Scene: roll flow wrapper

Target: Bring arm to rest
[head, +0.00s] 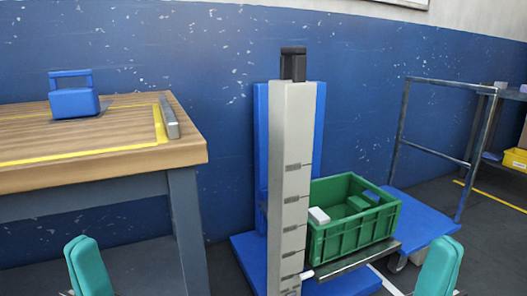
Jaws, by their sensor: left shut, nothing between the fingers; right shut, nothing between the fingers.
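My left gripper (90,268) shows as a teal shape at the bottom left edge, in front of the wooden workbench's legs. It is shut and empty. My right gripper (438,268) shows as a teal shape at the bottom right, in front of the blue cart. It is shut and empty. Both point upward and touch nothing that I can see. The rest of both arms is mostly out of the picture.
A wooden workbench (60,172) on the left bears a blue block-like object (74,102) with a handle. A grey column (291,180) stands in the middle. A green crate (345,235) with several items sits beside it. A blue cart (425,228) stands to the right.

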